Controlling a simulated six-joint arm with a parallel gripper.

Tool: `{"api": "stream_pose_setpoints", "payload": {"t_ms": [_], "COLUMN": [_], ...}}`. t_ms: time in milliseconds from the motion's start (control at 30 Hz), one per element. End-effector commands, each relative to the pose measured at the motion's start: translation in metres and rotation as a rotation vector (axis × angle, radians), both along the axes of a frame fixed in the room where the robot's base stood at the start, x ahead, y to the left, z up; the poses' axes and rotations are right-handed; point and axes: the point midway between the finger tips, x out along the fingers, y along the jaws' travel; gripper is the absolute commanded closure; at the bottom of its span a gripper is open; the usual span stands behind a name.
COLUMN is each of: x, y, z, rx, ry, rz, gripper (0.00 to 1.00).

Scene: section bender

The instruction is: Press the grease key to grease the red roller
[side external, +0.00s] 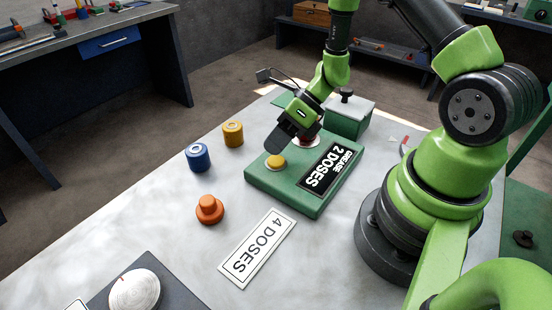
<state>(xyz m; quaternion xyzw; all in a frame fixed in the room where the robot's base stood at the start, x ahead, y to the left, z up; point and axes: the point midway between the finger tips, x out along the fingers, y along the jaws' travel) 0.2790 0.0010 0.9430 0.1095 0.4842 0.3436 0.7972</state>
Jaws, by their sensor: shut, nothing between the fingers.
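A green grease block (263,183) sits on the table with a black label reading "GREASE 2 DOSES". A round yellow key (275,162) stands on its left part. My gripper (278,145) is shut and empty, pointing down beside and just above the yellow key; I cannot tell whether it touches. A red round piece (310,141) on a pale base shows on the block behind my gripper, mostly hidden; I cannot tell whether it is the red roller. An orange stepped piece (209,209) stands apart on the table.
A blue roller (198,156) and a yellow roller (232,133) stand left of the block. A "4 DOSES" card (257,247) lies in front. A green box (346,120) with a black knob stands behind. A pale dial (134,290) is at front left.

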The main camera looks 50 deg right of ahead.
Motion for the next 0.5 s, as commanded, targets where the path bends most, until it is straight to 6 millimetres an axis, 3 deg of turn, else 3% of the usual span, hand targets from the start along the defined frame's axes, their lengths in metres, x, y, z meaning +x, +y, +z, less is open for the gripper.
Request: {"api": "stream_pose_setpoints", "payload": {"t_ms": [167,500], "x": [0.000,0.001], "y": [0.000,0.000], "z": [0.005,0.038], "rx": [-0.001,0.000], "ry": [-0.002,-0.004], "rz": [0.000,0.000], "gripper": [1.00,1.00]}}
